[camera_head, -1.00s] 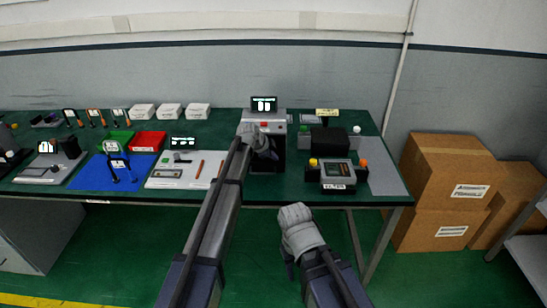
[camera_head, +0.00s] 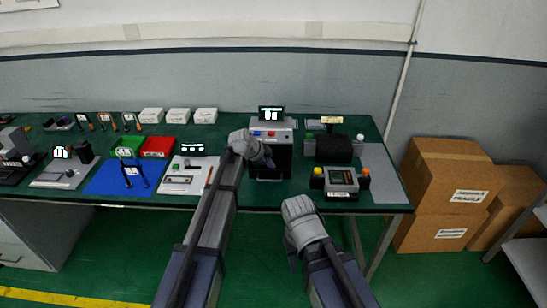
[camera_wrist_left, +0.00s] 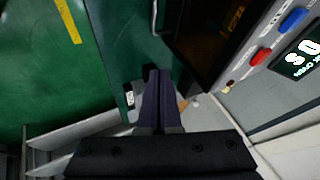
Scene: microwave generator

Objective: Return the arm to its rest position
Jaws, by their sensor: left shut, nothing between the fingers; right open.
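My left gripper (camera_head: 268,162) is just left of the front of the microwave generator (camera_head: 270,134), a grey box with a dark door, red and blue buttons and a display on top. In the left wrist view my left gripper (camera_wrist_left: 158,78) has its two dark fingers together with nothing between them. The generator's dark door and handle (camera_wrist_left: 161,18) show just beyond the fingertips there, and its blue and red buttons (camera_wrist_left: 293,19) show at the right. My right gripper (camera_head: 300,208) is low in front of the table's front edge, holding nothing visible; its fingers are mostly hidden.
The green table (camera_head: 225,128) carries a red bin (camera_head: 157,146), a green bin, a blue mat (camera_head: 108,184) and a white board left of my left arm. A small device (camera_head: 341,180) with coloured knobs stands right of the generator. Cardboard boxes (camera_head: 450,187) stand on the floor at the right.

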